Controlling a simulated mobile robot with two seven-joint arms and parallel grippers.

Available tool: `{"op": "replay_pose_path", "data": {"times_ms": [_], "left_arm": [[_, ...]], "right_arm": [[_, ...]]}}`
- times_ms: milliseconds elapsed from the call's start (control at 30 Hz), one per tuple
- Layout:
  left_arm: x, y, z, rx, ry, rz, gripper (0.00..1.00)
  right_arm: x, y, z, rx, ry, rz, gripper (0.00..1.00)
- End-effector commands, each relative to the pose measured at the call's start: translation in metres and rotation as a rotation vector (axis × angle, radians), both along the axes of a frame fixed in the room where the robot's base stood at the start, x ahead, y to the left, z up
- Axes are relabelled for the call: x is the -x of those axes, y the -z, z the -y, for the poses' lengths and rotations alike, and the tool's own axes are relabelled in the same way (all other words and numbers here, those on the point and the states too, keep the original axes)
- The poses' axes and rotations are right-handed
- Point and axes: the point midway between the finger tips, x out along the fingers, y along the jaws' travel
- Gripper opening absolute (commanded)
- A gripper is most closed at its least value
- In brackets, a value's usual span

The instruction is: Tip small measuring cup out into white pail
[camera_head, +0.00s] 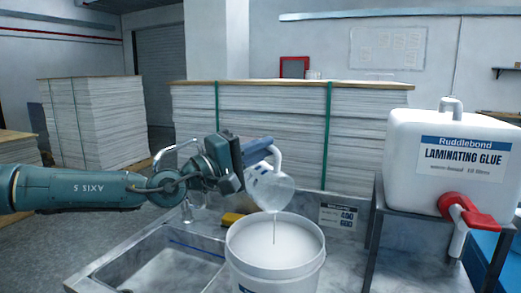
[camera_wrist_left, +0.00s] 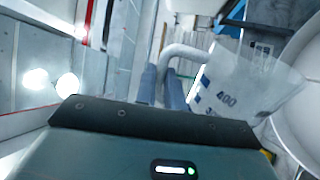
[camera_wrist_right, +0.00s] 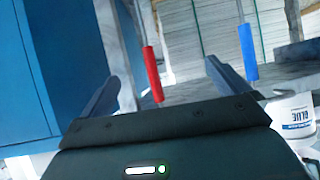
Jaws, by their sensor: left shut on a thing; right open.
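The small measuring cup (camera_head: 270,190) is clear with blue marks and a pale handle. It is tilted above the white pail (camera_head: 275,272), and a thin pale stream runs from its lip into the pail. My left gripper (camera_head: 256,150) is shut on the cup's handle. In the left wrist view the fingers (camera_wrist_left: 161,78) close around the handle beside the cup (camera_wrist_left: 235,85), whose marks include 400. My right gripper (camera_wrist_right: 162,72) is open and empty. In the right wrist view the pail (camera_wrist_right: 291,122) stands beyond it at the right.
A steel sink (camera_head: 160,268) lies left of the pail. A white laminating glue container (camera_head: 440,155) with a red tap (camera_head: 468,212) stands on a dark stand at the right. A small sign (camera_head: 337,216) and tall sheet stacks (camera_head: 265,115) stand behind.

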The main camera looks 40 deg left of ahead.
Motion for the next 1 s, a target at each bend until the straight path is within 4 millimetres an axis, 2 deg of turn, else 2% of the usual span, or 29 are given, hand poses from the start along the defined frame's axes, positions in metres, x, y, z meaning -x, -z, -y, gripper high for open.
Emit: {"op": "replay_pose_path", "data": {"times_ms": [333,1000], "left_arm": [[0.000,0.000,0.001,-0.007,0.001,0.002,0.00],[0.007,-0.003,0.021,-0.150,0.003,0.048,0.00]], "right_arm": [[0.000,0.000,0.000,-0.002,0.001,-0.001,1.00],[-0.001,0.006,-0.002,-0.010,0.008,0.000,1.00]]}}
